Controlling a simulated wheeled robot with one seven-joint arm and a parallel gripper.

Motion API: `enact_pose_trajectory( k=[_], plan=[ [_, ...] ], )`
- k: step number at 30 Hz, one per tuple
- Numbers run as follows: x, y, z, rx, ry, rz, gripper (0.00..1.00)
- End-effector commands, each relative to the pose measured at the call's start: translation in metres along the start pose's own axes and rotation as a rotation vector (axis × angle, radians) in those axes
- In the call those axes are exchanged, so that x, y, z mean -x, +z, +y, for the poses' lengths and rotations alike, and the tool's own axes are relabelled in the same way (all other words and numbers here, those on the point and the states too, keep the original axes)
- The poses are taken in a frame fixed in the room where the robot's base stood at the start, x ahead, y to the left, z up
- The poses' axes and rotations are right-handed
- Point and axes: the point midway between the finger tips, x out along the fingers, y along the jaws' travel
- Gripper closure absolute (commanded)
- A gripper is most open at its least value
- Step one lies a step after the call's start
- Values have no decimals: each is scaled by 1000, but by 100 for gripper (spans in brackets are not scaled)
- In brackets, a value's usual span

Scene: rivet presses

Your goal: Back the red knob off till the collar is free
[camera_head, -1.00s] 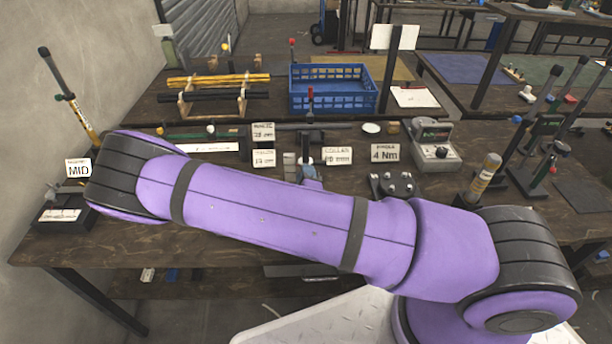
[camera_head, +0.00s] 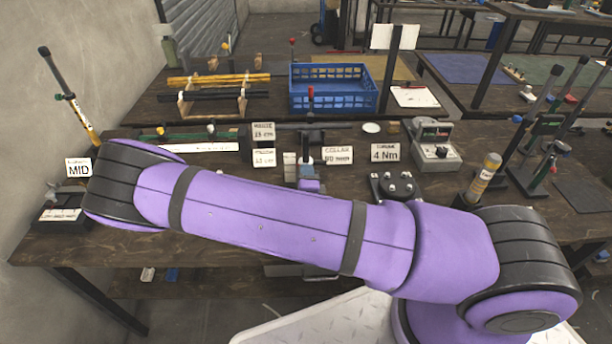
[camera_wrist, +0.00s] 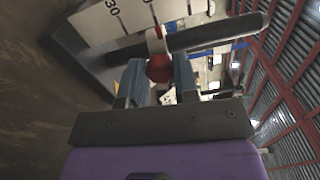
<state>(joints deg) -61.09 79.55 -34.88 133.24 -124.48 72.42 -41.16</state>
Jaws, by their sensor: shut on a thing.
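In the wrist view, the red knob (camera_wrist: 160,68) sits between the two fingers of my gripper (camera_wrist: 158,75), which is shut on it. A pale collar with a red band (camera_wrist: 156,40) is just beyond the knob, around a dark bar (camera_wrist: 215,34). A white scale plate (camera_wrist: 112,14) marked 30 lies behind the bar. In the head view, my arm hides most of this spot. I cannot tell whether the collar is loose on the bar.
A blue crate (camera_head: 335,90) stands behind the work spot. Rods lie on a wooden rack (camera_head: 215,90) at the left. A 4 Nm sign (camera_head: 384,152), a grey meter box (camera_head: 434,150) and several upright levers stand at the right. A MID sign (camera_head: 78,168) is at the far left.

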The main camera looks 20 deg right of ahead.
Motion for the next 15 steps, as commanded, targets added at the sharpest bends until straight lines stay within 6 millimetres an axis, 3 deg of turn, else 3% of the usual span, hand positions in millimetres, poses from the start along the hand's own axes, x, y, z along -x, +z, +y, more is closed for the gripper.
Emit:
enact_pose_trajectory(
  k=[1,4,15],
  plan=[
    [0,0,0,0,0,0,70],
    [0,0,0,0,0,0,46],
    [5,0,0,-1,1,-1,46]
  ],
)
